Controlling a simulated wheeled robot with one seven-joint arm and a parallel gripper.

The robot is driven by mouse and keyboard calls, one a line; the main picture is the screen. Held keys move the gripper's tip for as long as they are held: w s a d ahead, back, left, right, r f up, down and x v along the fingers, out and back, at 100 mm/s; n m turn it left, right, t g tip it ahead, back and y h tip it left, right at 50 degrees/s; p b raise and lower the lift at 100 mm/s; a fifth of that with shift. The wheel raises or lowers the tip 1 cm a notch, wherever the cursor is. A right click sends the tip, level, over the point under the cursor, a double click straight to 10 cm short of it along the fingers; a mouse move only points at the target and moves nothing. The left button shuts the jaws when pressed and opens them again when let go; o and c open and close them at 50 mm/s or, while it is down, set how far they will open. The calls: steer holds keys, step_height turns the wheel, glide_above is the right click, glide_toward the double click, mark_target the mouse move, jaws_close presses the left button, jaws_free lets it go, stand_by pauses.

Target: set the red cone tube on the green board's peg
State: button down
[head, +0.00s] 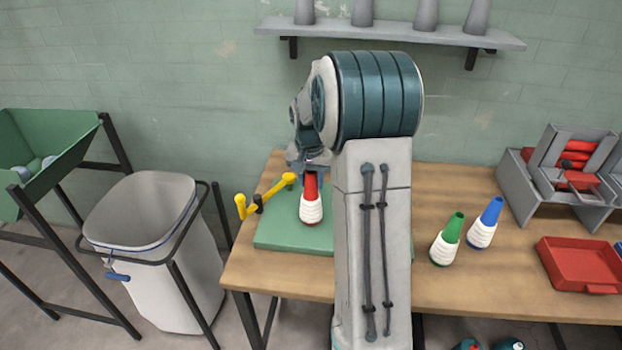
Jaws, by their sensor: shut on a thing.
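The red cone tube (311,205), with white thread wound around its lower part, stands upright over the green board (278,240) on the table's left side. My gripper (310,170) is above it and shut on its red top. I cannot tell whether the tube's base touches the board or hangs just above it. The board's peg does not show; the tube or my arm may hide it. My arm also covers the board's right part.
A yellow lever-like piece (265,196) stands at the board's left. A green cone tube (446,240) and a blue one (486,224) stand right of my arm. A red tray (580,265) and a grey rack (560,175) are further right. A shelf (390,32) hangs above; a white bin (155,250) stands left.

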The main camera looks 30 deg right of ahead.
steer(key=shift+f, duration=0.3)
steer(key=c, duration=0.9)
jaws_free()
steer(key=shift+r, duration=0.15)
step_height(320, 180, up, 14)
steer(key=s+a+b, duration=0.1)
steer(key=shift+s+f, duration=0.2)
steer(key=shift+f, duration=0.05)
steer(key=s+a+f+n, duration=0.2)
steer(key=s+a, duration=0.3)
steer(key=s, duration=0.3)
steer(key=s+a+f+n+t, duration=0.1)
steer(key=s+a+f+n, duration=0.1)
steer(key=s+a, duration=0.3)
steer(key=s+a+f+n, duration=0.2)
steer(key=s+a, duration=0.3)
steer(key=s, duration=0.6)
steer(key=shift+s+n+t+y, duration=0.25)
steer(key=shift+n+t+y, duration=0.15)
steer(key=shift+n, duration=0.4)
